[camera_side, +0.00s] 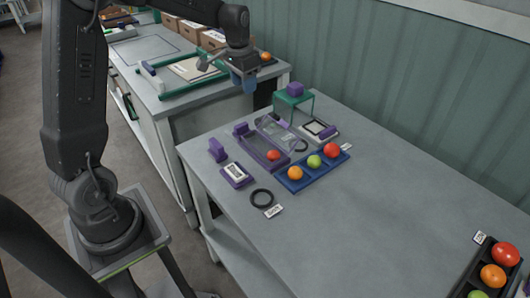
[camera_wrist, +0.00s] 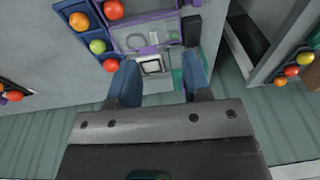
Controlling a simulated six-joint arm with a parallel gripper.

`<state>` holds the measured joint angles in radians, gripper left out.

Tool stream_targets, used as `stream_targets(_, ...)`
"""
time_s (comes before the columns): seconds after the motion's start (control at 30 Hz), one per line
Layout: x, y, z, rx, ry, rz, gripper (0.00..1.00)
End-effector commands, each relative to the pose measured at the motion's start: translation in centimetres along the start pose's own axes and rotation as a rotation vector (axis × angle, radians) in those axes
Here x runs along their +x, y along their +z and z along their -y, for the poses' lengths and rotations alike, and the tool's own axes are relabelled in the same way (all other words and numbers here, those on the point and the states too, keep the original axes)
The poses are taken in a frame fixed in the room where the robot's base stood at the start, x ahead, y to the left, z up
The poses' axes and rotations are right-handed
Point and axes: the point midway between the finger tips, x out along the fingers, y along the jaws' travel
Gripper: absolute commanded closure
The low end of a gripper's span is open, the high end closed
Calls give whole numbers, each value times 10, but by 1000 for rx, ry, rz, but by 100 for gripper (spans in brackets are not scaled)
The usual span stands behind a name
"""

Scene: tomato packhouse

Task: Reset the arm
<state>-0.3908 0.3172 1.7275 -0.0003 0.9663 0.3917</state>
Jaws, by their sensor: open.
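My gripper (camera_side: 244,84) is raised over the gap by the far end of the grey table, near the back bench, with its blue fingers pointing down. In the wrist view, my gripper (camera_wrist: 161,78) has its two blue fingers spread apart with nothing held between them. A white-faced purple device (camera_wrist: 152,66) shows beyond the fingers, apart from them.
The grey table (camera_side: 375,205) holds a blue tray (camera_side: 325,172) of tomatoes, a purple tray (camera_side: 262,152), a green stand (camera_side: 308,106), and a black ring (camera_side: 262,198). A black tray (camera_side: 467,282) holds tomatoes at front right. The table's middle is clear. A green-grey wall (camera_side: 400,75) runs behind.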

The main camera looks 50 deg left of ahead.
Motion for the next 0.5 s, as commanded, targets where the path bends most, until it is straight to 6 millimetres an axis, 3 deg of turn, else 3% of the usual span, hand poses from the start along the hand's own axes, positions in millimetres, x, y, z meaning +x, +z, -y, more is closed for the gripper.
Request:
stream_targets(0.03,-20,10,-19,7,-7,-29,55)
stream_targets(0.2,-68,52,-70,5,-16,-114,55)
stream_targets(0.33,-92,92,-104,2,-12,-183,55)
stream_targets(0.5,-108,148,-140,-1,6,-268,55)
